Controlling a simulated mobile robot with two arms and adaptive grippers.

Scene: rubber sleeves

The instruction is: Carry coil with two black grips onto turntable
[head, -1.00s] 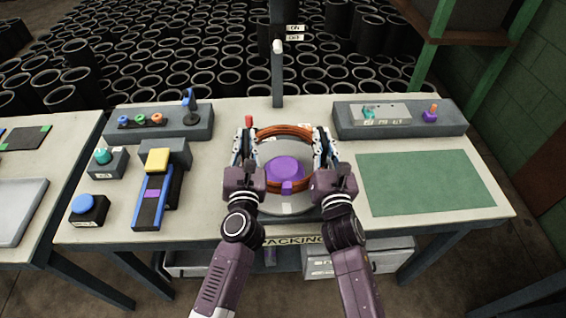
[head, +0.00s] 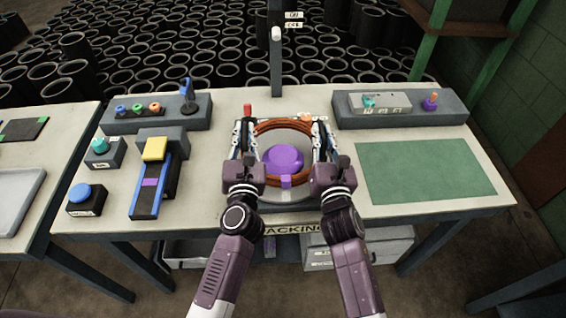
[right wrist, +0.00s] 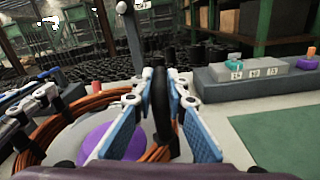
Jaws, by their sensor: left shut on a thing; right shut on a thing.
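The coil (head: 284,124) is a ring of copper-orange cable with a black grip on each side. It is over the turntable (head: 290,194), a pale round plate with a purple hub (head: 283,158) that shows through the ring. My left gripper (head: 243,142) is shut on the left grip. My right gripper (head: 322,142) is shut on the right grip; in the right wrist view the black grip (right wrist: 160,105) stands between its blue-padded fingers. The coil (right wrist: 95,103) runs left from there around the purple hub. I cannot tell whether the coil touches the plate.
A green mat (head: 425,170) lies at the right. A grey block with a dial and purple knob (head: 400,108) stands behind it. A blue-railed device with a yellow block (head: 155,150) and a blue button (head: 84,200) are at the left. A dark post (head: 277,70) rises behind the turntable.

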